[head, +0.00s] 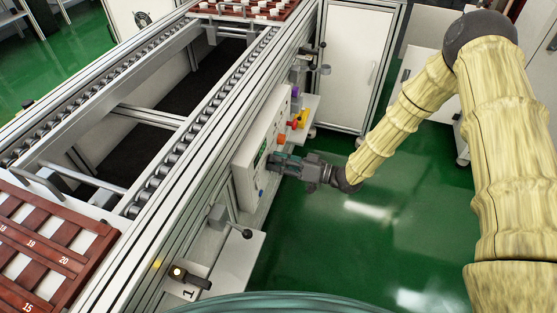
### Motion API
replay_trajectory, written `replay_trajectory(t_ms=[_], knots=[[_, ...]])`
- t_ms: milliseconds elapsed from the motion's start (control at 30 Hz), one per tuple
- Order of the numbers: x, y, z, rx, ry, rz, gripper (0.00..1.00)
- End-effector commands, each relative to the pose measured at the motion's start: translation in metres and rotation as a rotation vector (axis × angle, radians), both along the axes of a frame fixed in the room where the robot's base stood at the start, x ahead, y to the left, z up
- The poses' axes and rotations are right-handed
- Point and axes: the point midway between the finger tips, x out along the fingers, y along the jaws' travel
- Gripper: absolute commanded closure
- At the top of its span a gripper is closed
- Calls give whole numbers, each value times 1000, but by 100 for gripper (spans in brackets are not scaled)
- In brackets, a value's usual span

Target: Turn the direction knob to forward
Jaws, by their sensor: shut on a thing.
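The control panel (247,167) is a pale box fixed to the side of the conveyor frame, with its face turned to the right. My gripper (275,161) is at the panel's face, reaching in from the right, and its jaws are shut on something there. The direction knob cannot be made out; the gripper covers that part of the panel, so its pointer position is hidden. Small blue spots (261,192) show on the panel below the gripper.
Orange and red parts (298,120) and a purple item (295,91) sit beside the panel's far end. A lever with a black ball (247,234) juts out nearer. Brown slatted trays (60,250) lie on the roller conveyor (185,135). Green floor (350,240) is open to the right.

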Motion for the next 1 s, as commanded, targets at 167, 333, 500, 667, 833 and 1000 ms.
replay_trajectory(t_ms=[167, 333, 500, 667, 833, 1000], knots=[[1, 0, 0, 5, 18, -2, 92], [0, -1, -1, 6, 21, -2, 92], [0, 0, -1, 5, 22, -1, 92], [0, 0, -1, 5, 22, -1, 45], [0, 0, -1, 6, 20, -1, 45], [0, -2, 0, 6, 20, -1, 45]])
